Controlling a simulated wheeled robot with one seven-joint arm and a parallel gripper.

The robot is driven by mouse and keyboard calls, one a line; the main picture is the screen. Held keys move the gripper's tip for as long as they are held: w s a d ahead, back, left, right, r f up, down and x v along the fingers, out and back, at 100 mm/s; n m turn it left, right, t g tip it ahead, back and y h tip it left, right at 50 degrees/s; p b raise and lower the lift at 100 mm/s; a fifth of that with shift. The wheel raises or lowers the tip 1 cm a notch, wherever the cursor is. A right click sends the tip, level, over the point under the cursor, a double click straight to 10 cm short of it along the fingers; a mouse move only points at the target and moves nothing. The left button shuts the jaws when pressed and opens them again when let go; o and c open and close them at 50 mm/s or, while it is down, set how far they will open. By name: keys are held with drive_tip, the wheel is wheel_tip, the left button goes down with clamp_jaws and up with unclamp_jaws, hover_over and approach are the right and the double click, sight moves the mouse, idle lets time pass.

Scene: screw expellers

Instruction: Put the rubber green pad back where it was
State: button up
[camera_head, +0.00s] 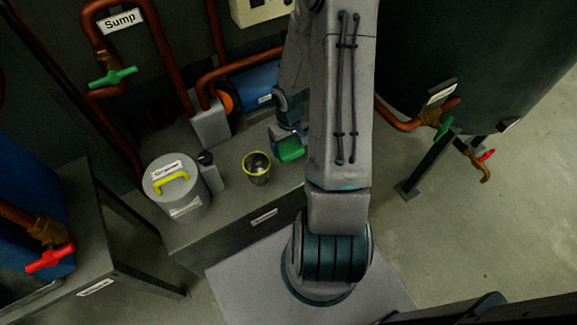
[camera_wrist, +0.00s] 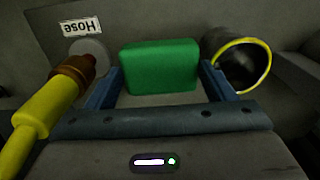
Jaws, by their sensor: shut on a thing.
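The green rubber pad (camera_head: 291,149) is a small block at the end of my arm, above the grey bench top in the head view. In the wrist view the green pad (camera_wrist: 160,66) lies between the two blue fingers of my gripper (camera_wrist: 165,88). My gripper (camera_head: 288,138) is shut on the pad. I cannot tell from these views whether the pad touches the bench.
A yellow-rimmed cup (camera_head: 257,168) stands left of the pad. A lidded canister (camera_head: 176,190) with a yellow handle is further left. A yellow hose nozzle (camera_wrist: 38,115) shows in the wrist view. Copper pipes and a blue cylinder (camera_head: 256,85) are behind.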

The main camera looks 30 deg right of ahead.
wheel_tip(320, 180, down, 9)
drive_tip(key=b, duration=0.2)
drive_tip(key=shift+b, duration=0.35)
drive_tip(key=shift+c, duration=0.4)
drive_tip(key=o, duration=0.7)
